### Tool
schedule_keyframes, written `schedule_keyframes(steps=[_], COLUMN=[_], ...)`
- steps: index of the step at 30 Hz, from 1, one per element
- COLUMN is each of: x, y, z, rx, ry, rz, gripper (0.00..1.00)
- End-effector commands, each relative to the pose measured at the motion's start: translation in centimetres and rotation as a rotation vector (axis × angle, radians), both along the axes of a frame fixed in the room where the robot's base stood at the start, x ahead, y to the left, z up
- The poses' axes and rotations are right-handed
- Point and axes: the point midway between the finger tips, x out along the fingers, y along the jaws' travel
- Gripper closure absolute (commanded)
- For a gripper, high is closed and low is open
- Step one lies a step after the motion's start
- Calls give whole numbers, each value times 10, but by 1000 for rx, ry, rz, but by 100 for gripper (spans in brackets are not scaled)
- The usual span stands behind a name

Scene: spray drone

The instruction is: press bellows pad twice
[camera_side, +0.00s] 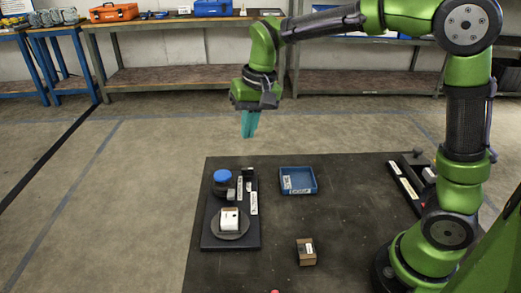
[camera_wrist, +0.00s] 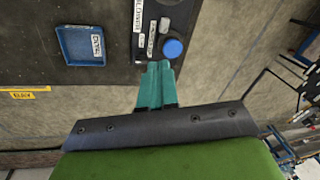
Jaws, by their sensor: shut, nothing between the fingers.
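The bellows pad appears to be the round blue cap (camera_side: 222,176) on a dark body, at the far end of a black fixture board (camera_side: 250,236). In the wrist view the blue cap (camera_wrist: 173,48) lies just beyond and slightly right of the fingertips. My gripper (camera_side: 250,137) has teal fingers that are shut together and empty. They point down, above and apart from the cap, to its upper right in the side view. The fingers also show in the wrist view (camera_wrist: 158,66), near the board's end.
The board also holds small labelled blocks (camera_side: 248,187) and a round grey plate (camera_side: 243,231) with a white box (camera_side: 229,219) on it. A blue tray (camera_side: 298,191) and a brown box (camera_side: 307,259) are on the dark table (camera_side: 275,222). Workbenches (camera_side: 170,78) stand behind, across open floor.

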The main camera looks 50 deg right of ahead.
Motion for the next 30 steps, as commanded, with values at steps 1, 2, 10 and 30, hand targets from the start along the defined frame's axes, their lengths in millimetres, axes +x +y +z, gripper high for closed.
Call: schedule_keyframes(steps=[1,2,10,30], x=[16,23,79,87], y=[4,6,17,20], z=[-8,-11,-30,-8], rx=[-12,-18,-77,-75], ry=[32,48,155,189], rz=[-17,-31,-185,-349], gripper=[100,100,100,100])
